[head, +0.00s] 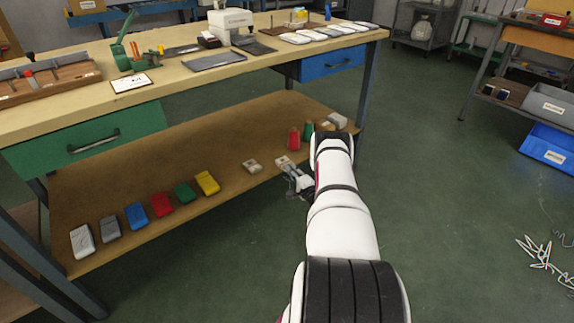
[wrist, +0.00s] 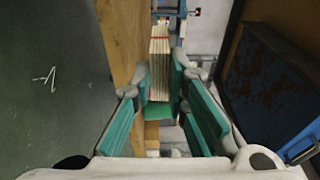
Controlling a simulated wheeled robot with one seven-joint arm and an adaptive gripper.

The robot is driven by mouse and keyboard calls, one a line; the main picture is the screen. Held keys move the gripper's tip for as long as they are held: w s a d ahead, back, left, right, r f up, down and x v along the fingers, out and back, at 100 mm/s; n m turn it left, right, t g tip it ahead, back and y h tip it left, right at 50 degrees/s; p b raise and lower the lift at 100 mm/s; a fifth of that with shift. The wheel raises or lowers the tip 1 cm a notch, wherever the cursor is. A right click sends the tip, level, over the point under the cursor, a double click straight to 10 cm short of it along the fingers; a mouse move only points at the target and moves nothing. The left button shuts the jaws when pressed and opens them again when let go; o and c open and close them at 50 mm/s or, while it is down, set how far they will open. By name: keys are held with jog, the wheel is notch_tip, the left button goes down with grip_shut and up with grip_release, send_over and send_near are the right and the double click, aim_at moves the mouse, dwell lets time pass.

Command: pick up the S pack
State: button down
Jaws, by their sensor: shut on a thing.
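My gripper (head: 292,172) reaches in over the front edge of the lower shelf, from the right. In the wrist view its teal pads (wrist: 162,88) are closed on the sides of a pale pack (wrist: 159,60) of stacked layers with a red band near its far end. In the head view a small pale pack (head: 282,161) shows just beyond the fingertips. A similar pale pack (head: 252,166) lies a little to its left, apart from the gripper. No letter can be read on either, so I cannot tell which is S. I cannot tell whether the held pack touches the shelf.
The lower shelf (head: 225,215) holds a row of coloured packs (head: 162,204) at the left and red and green items (head: 300,136) at the right. The workbench top (head: 180,82) overhangs it, with a green drawer (head: 88,142) and a blue drawer (head: 331,63).

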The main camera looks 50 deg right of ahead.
jog(key=s+a+r+p, duration=0.3)
jog(key=s+p, duration=0.2)
jog(key=s, duration=0.3)
jog(key=shift+s+a+r+p, duration=0.2)
jog(key=shift+s+a+p, duration=0.15)
jog(key=shift+p, duration=0.05)
